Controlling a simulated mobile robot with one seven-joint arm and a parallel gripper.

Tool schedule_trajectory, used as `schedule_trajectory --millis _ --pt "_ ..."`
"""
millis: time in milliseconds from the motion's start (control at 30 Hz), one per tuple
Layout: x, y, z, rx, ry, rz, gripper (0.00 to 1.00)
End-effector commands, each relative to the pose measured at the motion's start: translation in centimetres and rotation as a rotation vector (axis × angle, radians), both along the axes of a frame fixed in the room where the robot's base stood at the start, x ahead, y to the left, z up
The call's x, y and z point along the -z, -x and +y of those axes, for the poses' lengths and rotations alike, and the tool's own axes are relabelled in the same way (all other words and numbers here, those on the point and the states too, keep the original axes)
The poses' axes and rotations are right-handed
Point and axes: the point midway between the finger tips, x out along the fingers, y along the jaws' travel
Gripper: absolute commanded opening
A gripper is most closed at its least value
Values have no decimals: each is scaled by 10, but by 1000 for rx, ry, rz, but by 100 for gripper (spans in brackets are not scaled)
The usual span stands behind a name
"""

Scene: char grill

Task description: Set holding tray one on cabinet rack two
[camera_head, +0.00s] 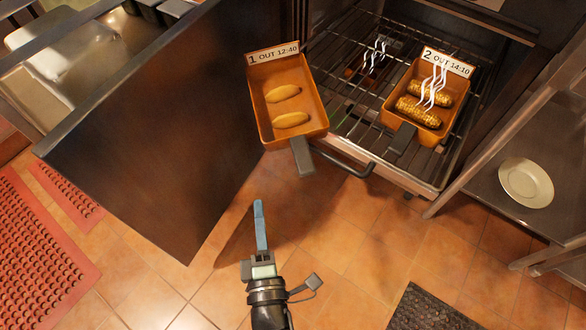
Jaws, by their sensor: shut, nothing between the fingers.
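Holding tray one (316,105) is an orange-brown tray labelled "1 OUT 12:40", with two oblong yellow-brown pieces inside and a grey handle pointing down. It shows at the left front corner of the cabinet's wire rack (347,125), overlapping the rack's edge; what supports it I cannot tell. A second tray (393,104), labelled "2 OUT 14:10", sits on the same rack to the right and holds two steaming corn cobs. My gripper (259,205) is shut and empty, its blue fingers pointing up, below and left of tray one's handle and apart from it.
The open dark cabinet door (150,120) stands on the left. A dark handle bar (340,165) runs along the front. A shelf at right holds a white plate (526,183). Red mats (40,255) and a dark mat (435,310) lie on the tiled floor. Steam also rises behind tray one.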

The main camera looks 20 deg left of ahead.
Motion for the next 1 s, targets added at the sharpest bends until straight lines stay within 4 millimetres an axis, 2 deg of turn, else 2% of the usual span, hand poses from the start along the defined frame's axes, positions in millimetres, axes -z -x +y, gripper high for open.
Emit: schedule_trajectory --millis 67,167,267,667,800,1000 --pt "10 9 3 -18 24 5 0" --pt "12 6 7 -23 33 2 0" --pt "12 -7 12 -23 30 1 0" --pt "11 -80 46 -21 28 1 0" --pt "8 -98 40 -20 31 4 0" --pt "9 -114 33 -19 30 5 0"
